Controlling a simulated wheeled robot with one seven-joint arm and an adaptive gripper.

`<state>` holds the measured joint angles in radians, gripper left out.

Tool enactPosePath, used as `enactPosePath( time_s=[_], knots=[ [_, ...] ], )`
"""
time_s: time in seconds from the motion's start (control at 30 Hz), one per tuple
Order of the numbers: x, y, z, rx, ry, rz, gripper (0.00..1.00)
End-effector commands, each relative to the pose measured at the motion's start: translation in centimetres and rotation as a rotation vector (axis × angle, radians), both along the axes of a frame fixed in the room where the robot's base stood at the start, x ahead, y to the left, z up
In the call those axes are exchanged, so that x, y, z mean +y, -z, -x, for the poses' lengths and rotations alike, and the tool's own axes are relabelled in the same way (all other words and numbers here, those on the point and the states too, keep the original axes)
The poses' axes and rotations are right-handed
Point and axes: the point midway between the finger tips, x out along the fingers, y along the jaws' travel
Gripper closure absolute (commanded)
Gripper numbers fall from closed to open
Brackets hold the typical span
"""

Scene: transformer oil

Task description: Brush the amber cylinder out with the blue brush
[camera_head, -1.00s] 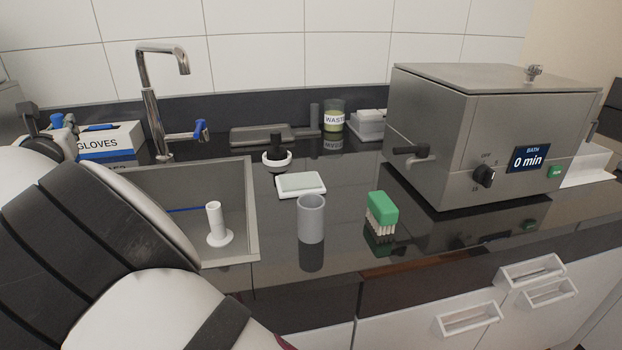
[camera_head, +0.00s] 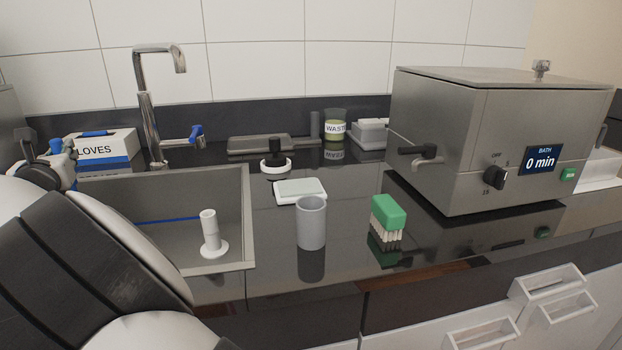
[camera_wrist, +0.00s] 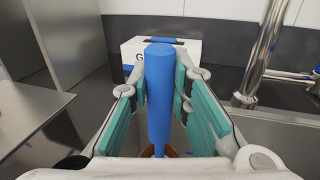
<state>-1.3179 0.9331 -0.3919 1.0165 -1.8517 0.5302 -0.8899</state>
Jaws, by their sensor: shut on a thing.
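No amber cylinder shows clearly in either view. In the head view, my gripper (camera_head: 58,160) is at the left edge, in front of the gloves box and beside the sink, partly hidden by my arm.
The sink (camera_head: 247,215) holds a white upright tube (camera_head: 209,235). The tap (camera_head: 148,110) and gloves box (camera_head: 118,143) stand behind. A grey cup (camera_head: 311,222), green brush (camera_head: 388,215), white pad (camera_head: 300,190), waste jar (camera_head: 335,127) and steel bath (camera_head: 440,150) stand on the counter.

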Motion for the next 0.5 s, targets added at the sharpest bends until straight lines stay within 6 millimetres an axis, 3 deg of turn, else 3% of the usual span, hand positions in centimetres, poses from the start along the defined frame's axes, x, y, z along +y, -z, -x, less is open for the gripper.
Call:
enactPosePath(
  time_s=[0.5],
  knots=[
    [0.0,2.4,0.0,0.001,0.000,0.001,1.00]
  ],
)
